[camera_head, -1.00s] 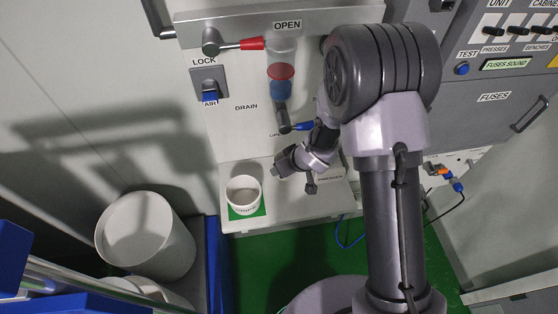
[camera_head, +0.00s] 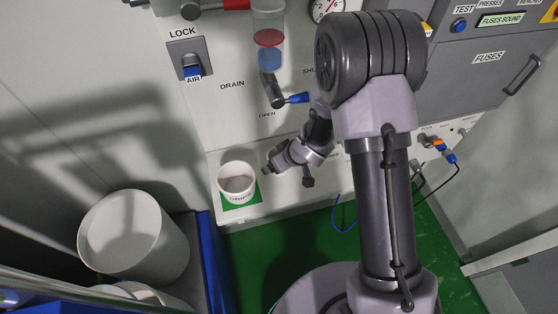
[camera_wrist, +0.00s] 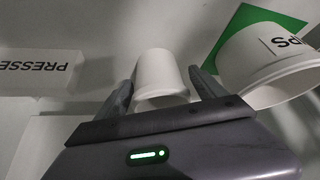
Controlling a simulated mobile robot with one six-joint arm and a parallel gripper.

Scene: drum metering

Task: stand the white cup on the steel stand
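In the wrist view a plain white cup (camera_wrist: 160,72) shows between the two dark fingertips of my gripper (camera_wrist: 163,78). The fingers stand wide, one on each side; whether either touches the cup is hard to tell. In the head view my gripper (camera_head: 270,170) is just right of a white tub (camera_head: 237,178), and the cup is hidden there. The tub bears dark lettering and sits on a green square; it shows larger at the right of the wrist view (camera_wrist: 265,65). I cannot make out the steel stand in either view.
A large white drum (camera_head: 130,235) stands at lower left beside a blue edge. Green floor (camera_head: 310,240) is open in front.

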